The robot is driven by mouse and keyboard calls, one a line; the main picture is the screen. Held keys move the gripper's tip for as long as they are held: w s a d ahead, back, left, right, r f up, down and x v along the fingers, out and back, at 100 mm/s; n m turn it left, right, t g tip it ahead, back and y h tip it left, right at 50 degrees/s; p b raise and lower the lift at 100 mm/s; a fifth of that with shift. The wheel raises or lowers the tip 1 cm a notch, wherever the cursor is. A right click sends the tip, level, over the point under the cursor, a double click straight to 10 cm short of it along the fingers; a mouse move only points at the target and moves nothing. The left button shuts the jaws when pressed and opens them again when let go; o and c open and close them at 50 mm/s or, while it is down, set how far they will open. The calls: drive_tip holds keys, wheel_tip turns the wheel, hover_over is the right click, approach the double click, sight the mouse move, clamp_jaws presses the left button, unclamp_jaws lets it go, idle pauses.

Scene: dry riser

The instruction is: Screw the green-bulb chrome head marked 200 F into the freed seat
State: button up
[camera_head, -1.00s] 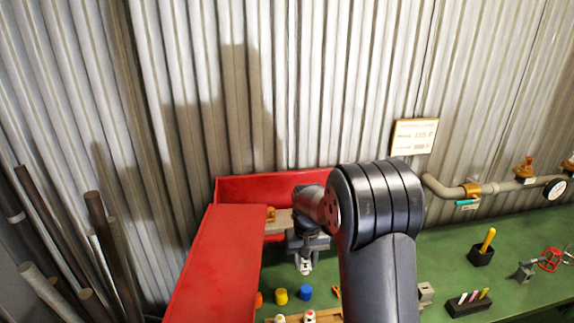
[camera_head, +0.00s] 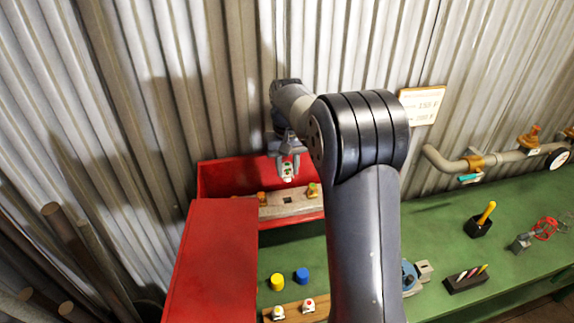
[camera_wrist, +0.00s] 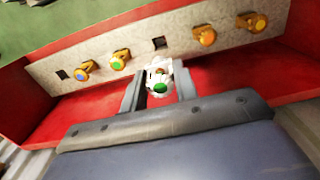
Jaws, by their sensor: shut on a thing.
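My gripper (camera_head: 288,163) is shut on a chrome head (camera_head: 287,173) with a green bulb. In the wrist view the head (camera_wrist: 159,72) sits between the two fingers (camera_wrist: 160,88), green bulb toward the camera; its marking is not legible. A grey strip (camera_head: 290,209) lies in the red box, below the gripper in the head view. It carries several brass heads with coloured bulbs. A square empty seat (camera_wrist: 159,43) shows in the strip just beyond the held head, with a gap between them. Another dark square opening (camera_wrist: 62,74) shows at the strip's left end.
The red box (camera_head: 218,180) has a wide red panel (camera_head: 215,260) at its front left. A yellow cup (camera_head: 278,282), a blue cup (camera_head: 302,275) and a wooden rack (camera_head: 300,310) with white-topped heads stand on the green bench. A sign (camera_head: 423,105) hangs on the corrugated wall.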

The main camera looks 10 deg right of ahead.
drive_tip(key=shift+f+b, duration=1.6)
drive_tip(key=shift+f, duration=1.2)
drive_tip(key=shift+f+b, duration=0.6)
drive_tip(key=shift+f, duration=1.1)
drive_tip(key=m+p, duration=0.1)
drive_tip(key=m, duration=0.2)
drive_tip(key=shift+r+m, duration=0.1)
drive_tip(key=shift+m, duration=1.3)
drive_tip(key=m, duration=0.3)
drive_tip(key=shift+p, duration=0.4)
drive_tip(key=shift+m, duration=1.4)
